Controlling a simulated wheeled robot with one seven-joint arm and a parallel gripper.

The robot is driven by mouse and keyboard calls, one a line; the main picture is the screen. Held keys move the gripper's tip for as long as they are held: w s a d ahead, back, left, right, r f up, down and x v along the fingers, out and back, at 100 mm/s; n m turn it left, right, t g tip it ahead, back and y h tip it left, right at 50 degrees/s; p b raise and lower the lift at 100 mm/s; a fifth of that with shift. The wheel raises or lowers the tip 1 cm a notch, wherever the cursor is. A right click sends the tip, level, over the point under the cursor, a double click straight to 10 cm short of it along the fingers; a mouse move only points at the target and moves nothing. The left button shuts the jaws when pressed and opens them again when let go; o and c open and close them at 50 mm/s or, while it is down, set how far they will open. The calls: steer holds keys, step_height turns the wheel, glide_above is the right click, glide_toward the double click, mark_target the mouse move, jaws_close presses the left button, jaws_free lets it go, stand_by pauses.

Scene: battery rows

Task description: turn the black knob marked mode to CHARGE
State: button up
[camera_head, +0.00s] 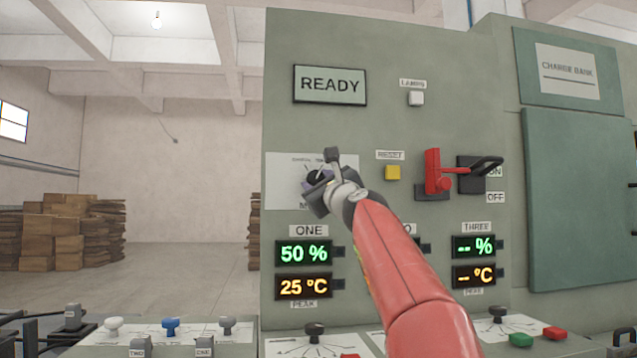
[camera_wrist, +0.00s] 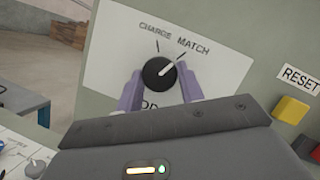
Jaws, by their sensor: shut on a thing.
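The black mode knob (camera_wrist: 158,75) sits on a white plate (camera_wrist: 208,67) with the words CHARGE and MATCH above it. Its white pointer line aims up and right, at the tick under MATCH. The CHARGE tick lies to the left of that. The mode label below the knob is mostly hidden by my gripper. My gripper (camera_wrist: 160,88) has its two pale purple fingers on either side of the knob, shut on it. In the head view my gripper (camera_head: 317,184) is at the white plate (camera_head: 283,180) and partly covers the knob (camera_head: 315,177).
A yellow RESET button (camera_head: 392,172) is right of the knob, and a red lever switch (camera_head: 434,172) is beyond it. A READY display (camera_head: 330,85) is above. Display ONE reads 50 % (camera_head: 304,253) and 25 °C. A console with several small knobs runs along the bottom.

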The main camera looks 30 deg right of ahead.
steer(key=n, duration=0.2)
steer(key=n+y+p, duration=0.1)
steer(key=n, duration=0.1)
steer(key=shift+d+r+g+y, duration=0.1)
steer(key=shift+r+g+y, duration=0.1)
steer(key=shift+g+y, duration=0.15)
steer(key=n+g+y+p, duration=0.1)
steer(key=n+p, duration=0.1)
steer(key=n, duration=0.2)
steer(key=shift+r, duration=0.15)
steer(key=n+g+p, duration=0.2)
steer(key=n, duration=0.2)
steer(key=shift+d+n, duration=0.1)
steer(key=shift+n, duration=0.3)
steer(key=shift+y, duration=0.35)
steer(key=o, duration=1)
steer(key=shift+s, duration=0.1)
